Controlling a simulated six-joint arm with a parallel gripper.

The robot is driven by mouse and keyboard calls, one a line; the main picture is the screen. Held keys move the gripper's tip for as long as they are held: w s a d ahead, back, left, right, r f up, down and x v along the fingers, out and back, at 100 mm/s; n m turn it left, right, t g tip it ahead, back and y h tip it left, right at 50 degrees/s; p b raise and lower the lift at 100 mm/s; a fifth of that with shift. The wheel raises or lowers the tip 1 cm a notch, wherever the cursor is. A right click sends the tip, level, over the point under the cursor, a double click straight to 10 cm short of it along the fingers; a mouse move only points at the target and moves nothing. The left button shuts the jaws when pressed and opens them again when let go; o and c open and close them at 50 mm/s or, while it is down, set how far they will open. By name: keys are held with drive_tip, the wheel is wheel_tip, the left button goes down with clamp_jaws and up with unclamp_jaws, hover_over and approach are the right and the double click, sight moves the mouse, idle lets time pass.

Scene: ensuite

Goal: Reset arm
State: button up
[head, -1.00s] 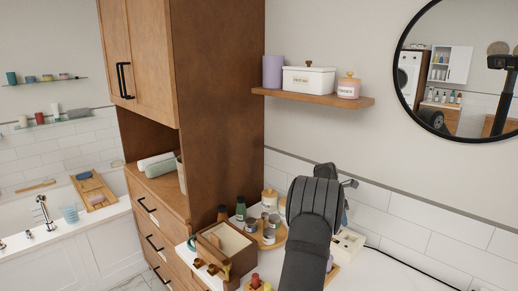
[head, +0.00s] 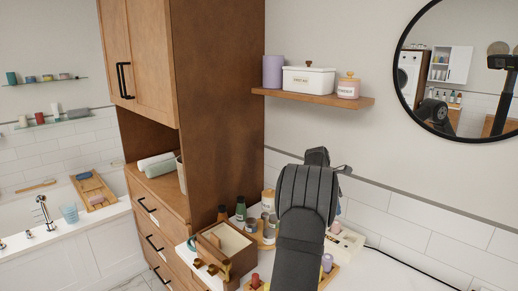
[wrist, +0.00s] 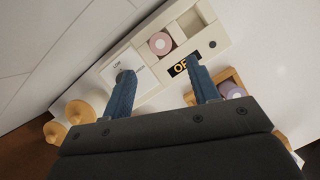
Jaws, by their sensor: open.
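My arm (head: 302,200) rises over the counter in the head view, where its dark links hide the fingers. In the wrist view my gripper (wrist: 160,88) has its two blue fingers spread apart with nothing held between them. Below the fingers lies a cream box with compartments (wrist: 205,65), a dark label and a white panel; a pink round item (wrist: 160,43) sits in one compartment. The fingers overlap the box in the picture, and I cannot tell the exact height above it.
A wooden tray (head: 330,277) with a purple-topped item stands right of my arm. An open wooden box (head: 228,243), bottles and jars crowd the counter at left. Above are a wooden shelf (head: 312,97) with containers and a round mirror (head: 462,70). Bare counter (head: 400,270) lies at right.

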sight(337, 223)
drive_tip(key=x, duration=1)
drive_tip(key=shift+d+f, duration=0.2)
drive_tip(key=shift+f, duration=0.15)
wheel_tip(337, 223, up, 5)
drive_tip(key=shift+s+d+f, duration=0.1)
drive_tip(key=shift+d, duration=0.05)
drive_tip(key=s+d+r, duration=0.7)
drive_tip(key=s, duration=0.2)
drive_tip(key=s+a+f+m+g, duration=0.1)
drive_tip(key=a+f+m, duration=0.1)
drive_tip(key=a, duration=0.7)
drive_tip(key=s+a+f+m+g, duration=0.1)
drive_tip(key=a+f+m, duration=0.1)
drive_tip(key=a, duration=0.8)
drive_tip(key=shift+m, duration=0.3)
drive_tip(key=f, duration=0.8)
drive_tip(key=shift+s+f, duration=0.15)
drive_tip(key=shift+s, duration=0.05)
drive_tip(key=shift+f+h, duration=0.3)
drive_tip(key=shift+f, duration=0.35)
drive_tip(key=shift+o, duration=0.5)
